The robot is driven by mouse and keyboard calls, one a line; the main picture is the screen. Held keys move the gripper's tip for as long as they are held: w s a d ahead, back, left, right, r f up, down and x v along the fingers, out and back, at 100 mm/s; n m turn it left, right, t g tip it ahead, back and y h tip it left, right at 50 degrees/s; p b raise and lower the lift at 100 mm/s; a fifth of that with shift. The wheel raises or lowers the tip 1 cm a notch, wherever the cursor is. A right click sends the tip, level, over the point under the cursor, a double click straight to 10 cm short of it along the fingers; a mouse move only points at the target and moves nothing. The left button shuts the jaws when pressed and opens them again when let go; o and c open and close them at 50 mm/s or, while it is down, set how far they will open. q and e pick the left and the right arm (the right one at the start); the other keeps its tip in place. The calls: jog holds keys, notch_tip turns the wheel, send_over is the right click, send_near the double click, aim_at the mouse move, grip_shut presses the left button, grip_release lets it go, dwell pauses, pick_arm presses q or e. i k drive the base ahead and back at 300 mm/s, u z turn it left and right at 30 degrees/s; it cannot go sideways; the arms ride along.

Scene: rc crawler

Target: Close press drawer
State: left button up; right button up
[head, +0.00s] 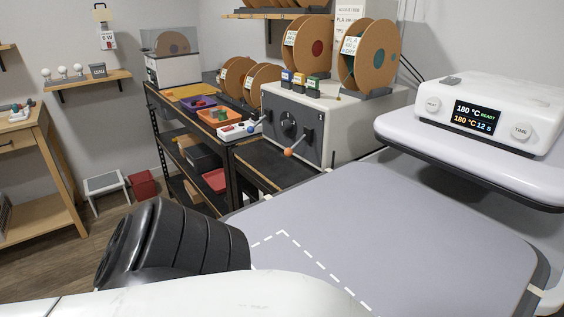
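The heat press stands at the right, with its white upper part (470,160) and a control box (490,116) reading 180 °C READY and 180 °C 12 s. The press drawer is a grey flat platen (400,220) with dashed white corner lines. It extends well out to the left and front from under the raised upper part, so it is pulled out. A light-coloured handle or bracket (550,300) shows at its right edge. A white and black arm of mine crosses the bottom and hides the drawer's near left part. Neither gripper shows.
Behind the drawer, a grey box machine (335,125) with levers carries cardboard spools (369,56). A black shelf rack (185,150) holds coloured trays. A wooden table (40,175), a step stool (107,187) and a red bin (143,184) stand left. Open floor lies between.

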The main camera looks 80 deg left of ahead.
aim_at(397, 248)
jog(key=z, duration=0.25)
jog(key=k, duration=1.25)
jog(key=u, duration=1)
jog(key=i, duration=0.45)
jog(key=u, duration=2.4)
jog(key=k, duration=1)
jog(key=z, duration=1.75)
